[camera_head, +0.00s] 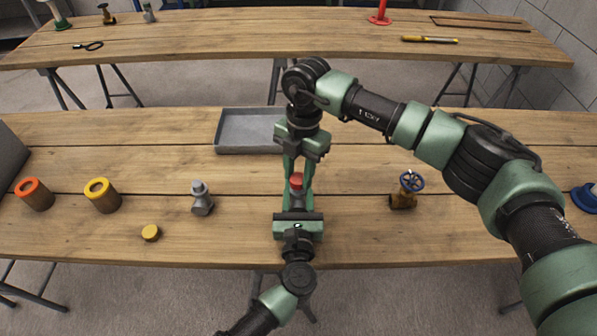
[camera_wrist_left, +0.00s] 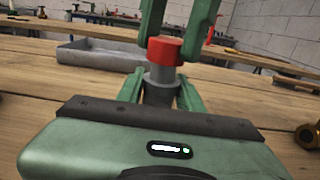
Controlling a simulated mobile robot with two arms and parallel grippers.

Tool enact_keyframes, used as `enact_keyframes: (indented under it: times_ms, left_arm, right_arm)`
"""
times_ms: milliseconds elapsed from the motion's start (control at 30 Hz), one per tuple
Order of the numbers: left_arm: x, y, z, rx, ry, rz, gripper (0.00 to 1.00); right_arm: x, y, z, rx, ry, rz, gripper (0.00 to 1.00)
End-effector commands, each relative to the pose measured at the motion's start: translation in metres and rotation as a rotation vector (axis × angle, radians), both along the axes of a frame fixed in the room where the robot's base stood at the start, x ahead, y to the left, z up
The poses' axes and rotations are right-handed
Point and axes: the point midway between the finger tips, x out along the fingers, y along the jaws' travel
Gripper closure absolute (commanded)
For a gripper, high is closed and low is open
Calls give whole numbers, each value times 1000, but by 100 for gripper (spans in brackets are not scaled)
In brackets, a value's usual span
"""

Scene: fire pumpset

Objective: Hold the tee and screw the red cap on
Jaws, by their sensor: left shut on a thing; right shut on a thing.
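The red cap (camera_head: 297,181) is near the middle of the front bench, and it also shows in the left wrist view (camera_wrist_left: 164,50). It sits upright over the top of the grey tee (camera_wrist_left: 161,77); how far it is threaded cannot be seen. My left gripper (camera_wrist_left: 160,93) is shut on the tee from the near side, low on its body. My right gripper (camera_head: 298,178) points down from above and is shut on the red cap. In the head view the tee is mostly hidden by the grippers.
A grey tray (camera_head: 236,132) lies behind the grippers. A grey fitting (camera_head: 201,198), a yellow cap (camera_head: 151,233), and orange (camera_head: 35,194) and yellow (camera_head: 102,195) ringed cylinders stand left. A brass valve with a blue handwheel (camera_head: 411,182) stands right. Bare wood lies between them.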

Motion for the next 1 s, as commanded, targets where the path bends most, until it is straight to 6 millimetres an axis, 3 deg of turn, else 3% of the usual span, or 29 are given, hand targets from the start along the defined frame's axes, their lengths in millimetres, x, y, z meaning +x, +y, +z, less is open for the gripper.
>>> enact_keyframes:
  times_ms: [700, 833, 1000]
  left_arm:
    - [0, 0, 1, 0, -1, 0, 100]
    - [0, 0, 1, 0, -1, 0, 100]
    - [0, 0, 1, 0, -1, 0, 100]
  right_arm:
    - [0, 0, -11, 1, -1, -17, 100]
    - [0, -1, -12, 1, -1, -159, 100]
    - [-1, -1, -12, 1, -1, -508, 100]
